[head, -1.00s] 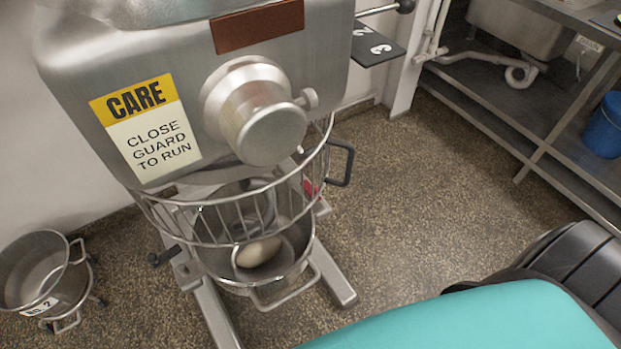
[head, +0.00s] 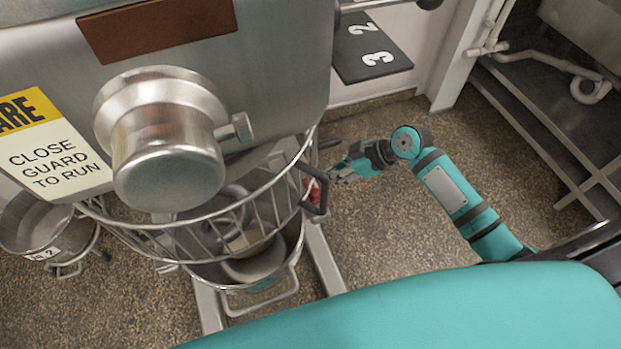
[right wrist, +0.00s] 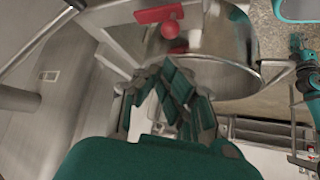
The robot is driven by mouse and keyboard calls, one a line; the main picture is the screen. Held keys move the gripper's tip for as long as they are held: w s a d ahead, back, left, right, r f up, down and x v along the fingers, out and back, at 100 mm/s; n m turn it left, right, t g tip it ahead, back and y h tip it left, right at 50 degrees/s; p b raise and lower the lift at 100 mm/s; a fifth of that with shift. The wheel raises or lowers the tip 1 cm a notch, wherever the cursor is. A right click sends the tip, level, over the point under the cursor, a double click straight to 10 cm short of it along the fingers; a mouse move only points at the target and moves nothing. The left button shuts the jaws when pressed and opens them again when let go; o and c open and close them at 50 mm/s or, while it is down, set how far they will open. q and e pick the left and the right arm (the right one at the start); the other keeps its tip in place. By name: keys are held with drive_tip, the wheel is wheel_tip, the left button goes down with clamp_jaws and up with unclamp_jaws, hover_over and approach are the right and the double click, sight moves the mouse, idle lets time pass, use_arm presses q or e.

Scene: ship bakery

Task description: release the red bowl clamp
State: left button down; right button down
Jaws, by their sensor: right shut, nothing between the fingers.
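The red bowl clamp (head: 309,187) is at the right side of the mixer bowl (head: 262,285), partly hidden behind the guard's dark handle in the head view. In the right wrist view the clamp shows as a red lever (right wrist: 158,15) with a round red knob (right wrist: 170,30) beside the bowl's wall. My right gripper (head: 337,173) is shut and empty, just right of the clamp and pointing at it. Its teal-padded fingers also show in the right wrist view (right wrist: 173,92), with the clamp beyond them and a visible gap between. My left gripper is out of view.
The wire guard (head: 215,235) rings the space above the bowl, its handle (head: 315,190) close to my right gripper. The mixer head (head: 270,75) overhangs it. A spare bowl (head: 35,225) stands at left. A steel bench frame (head: 545,135) is at right. Floor between is clear.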

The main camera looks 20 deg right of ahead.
drive_tip(key=shift+a+f, duration=0.1)
drive_tip(key=shift+a, duration=0.05)
drive_tip(key=x, duration=0.9)
drive_tip(key=shift+w+a+f, duration=0.1)
drive_tip(key=shift+a+f, duration=0.1)
drive_tip(key=shift+f, duration=0.15)
